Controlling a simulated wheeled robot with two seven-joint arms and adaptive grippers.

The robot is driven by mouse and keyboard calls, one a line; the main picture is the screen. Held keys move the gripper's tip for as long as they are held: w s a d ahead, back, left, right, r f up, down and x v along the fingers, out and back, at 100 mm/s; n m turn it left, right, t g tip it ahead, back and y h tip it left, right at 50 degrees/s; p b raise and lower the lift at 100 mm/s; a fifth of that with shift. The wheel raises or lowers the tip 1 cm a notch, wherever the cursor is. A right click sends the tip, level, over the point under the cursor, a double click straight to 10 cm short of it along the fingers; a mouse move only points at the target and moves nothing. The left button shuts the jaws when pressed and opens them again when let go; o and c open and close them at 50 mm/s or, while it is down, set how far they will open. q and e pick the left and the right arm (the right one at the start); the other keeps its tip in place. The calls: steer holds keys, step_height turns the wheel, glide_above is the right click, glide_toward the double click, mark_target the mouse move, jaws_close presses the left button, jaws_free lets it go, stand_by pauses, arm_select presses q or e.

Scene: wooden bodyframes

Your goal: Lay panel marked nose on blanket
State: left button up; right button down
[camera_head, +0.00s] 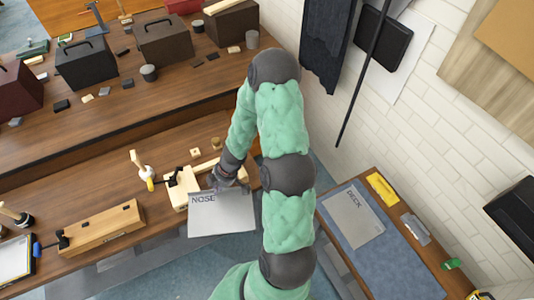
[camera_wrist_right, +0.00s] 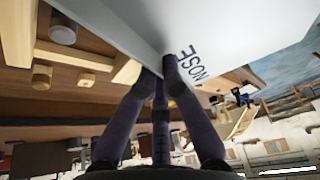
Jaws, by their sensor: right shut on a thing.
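The grey-white panel marked NOSE (camera_head: 222,215) is off the bench, in front of its edge, in the head view. My right gripper (camera_head: 224,180) is shut on its upper edge. In the right wrist view the fingertips (camera_wrist_right: 162,75) pinch the panel (camera_wrist_right: 235,35) near the printed word. The blue-grey blanket (camera_head: 378,262) lies on a small table at the right. A panel marked DECK (camera_head: 354,216) lies flat on the blanket's upper part. The lower part of the blanket is bare. My left gripper does not show.
A yellow item (camera_head: 382,188), a grey-white item (camera_head: 416,229) and a green item (camera_head: 451,264) lie on the small table's right strip. Wooden frame pieces (camera_head: 178,187) and a long wooden box (camera_head: 100,229) are on the bench. My right arm spans the middle.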

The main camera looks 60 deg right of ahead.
steer(key=w+a+r+m+h, duration=0.2)
steer(key=w+a+r+m, duration=0.5)
steer(key=w+a+r, duration=0.4)
steer(key=a+r, duration=0.4)
steer(key=r, duration=0.1)
steer(key=shift+w+a+r+m+t+h, duration=0.15)
steer(key=shift+w+m+t+h, duration=0.05)
steer(key=shift+m+t+h, duration=0.2)
